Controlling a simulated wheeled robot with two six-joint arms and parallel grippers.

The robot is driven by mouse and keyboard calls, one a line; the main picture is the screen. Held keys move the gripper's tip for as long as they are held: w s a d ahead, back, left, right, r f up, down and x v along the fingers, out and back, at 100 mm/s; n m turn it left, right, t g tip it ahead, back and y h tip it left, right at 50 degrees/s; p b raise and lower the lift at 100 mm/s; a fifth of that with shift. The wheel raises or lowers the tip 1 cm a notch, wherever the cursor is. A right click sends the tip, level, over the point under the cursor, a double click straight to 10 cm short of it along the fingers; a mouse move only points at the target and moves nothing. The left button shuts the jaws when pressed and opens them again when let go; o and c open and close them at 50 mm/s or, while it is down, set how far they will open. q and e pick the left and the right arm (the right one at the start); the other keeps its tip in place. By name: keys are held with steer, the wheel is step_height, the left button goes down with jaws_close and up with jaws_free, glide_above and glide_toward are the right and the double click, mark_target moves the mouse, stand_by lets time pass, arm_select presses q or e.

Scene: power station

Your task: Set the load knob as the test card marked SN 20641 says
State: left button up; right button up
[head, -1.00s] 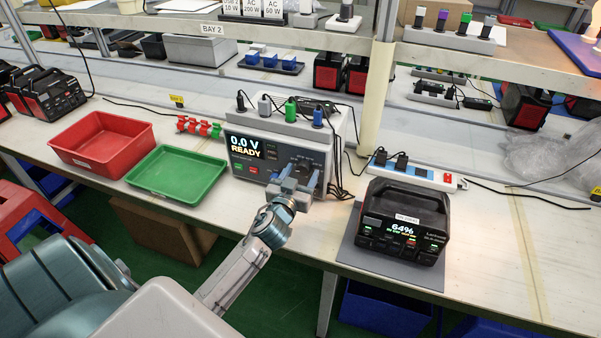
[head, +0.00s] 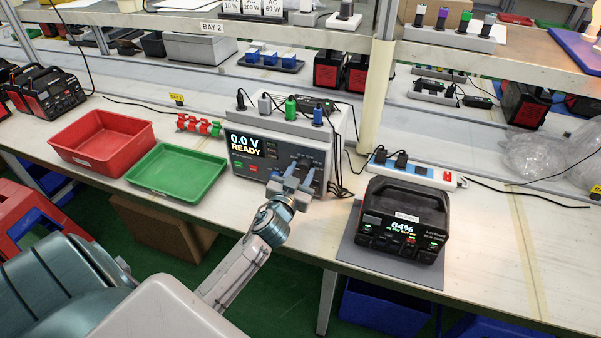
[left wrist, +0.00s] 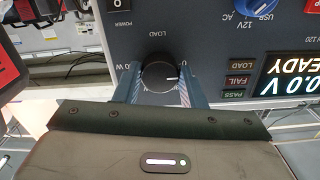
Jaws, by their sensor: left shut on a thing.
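The tester (head: 259,163) is a grey box on the bench with a display reading "0.0 V READY". Its load knob (left wrist: 160,74) is a round black dial with a white pointer mark, under the word LOAD in the left wrist view. My left gripper (head: 296,181) is at the tester's front panel. In the left wrist view its two fingers (left wrist: 158,84) are closed on either side of the knob. The fingers hide much of the scale around the knob. A black power station (head: 402,222) showing 64% stands on a grey mat. No card marked SN 20641 is readable. My right gripper is not in view.
A red tray (head: 101,142) and a green tray (head: 177,172) lie left of the tester. A white power strip (head: 415,171) lies behind the power station. Coloured plugs and cables rise from the tester's top. Bench space right of the power station is clear.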

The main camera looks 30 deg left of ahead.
arm_select(q)
steer(key=m+p, duration=0.1)
steer(key=m, duration=0.4)
steer(key=m+p, duration=0.2)
steer(key=m, duration=0.4)
steer(key=shift+a+r+m, duration=0.1)
steer(key=shift+m, duration=0.3)
steer(key=m+p, duration=0.1)
steer(key=m, duration=0.1)
steer(key=shift+m, duration=0.3)
steer(key=m+p, duration=0.1)
steer(key=m, duration=0.3)
steer(key=shift+p, duration=0.4)
steer(key=shift+m+p, duration=0.5)
steer(key=shift+m, duration=1.3)
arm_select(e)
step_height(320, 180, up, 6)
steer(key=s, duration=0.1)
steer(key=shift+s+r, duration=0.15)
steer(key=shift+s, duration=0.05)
arm_select(q)
steer(key=o, duration=1)
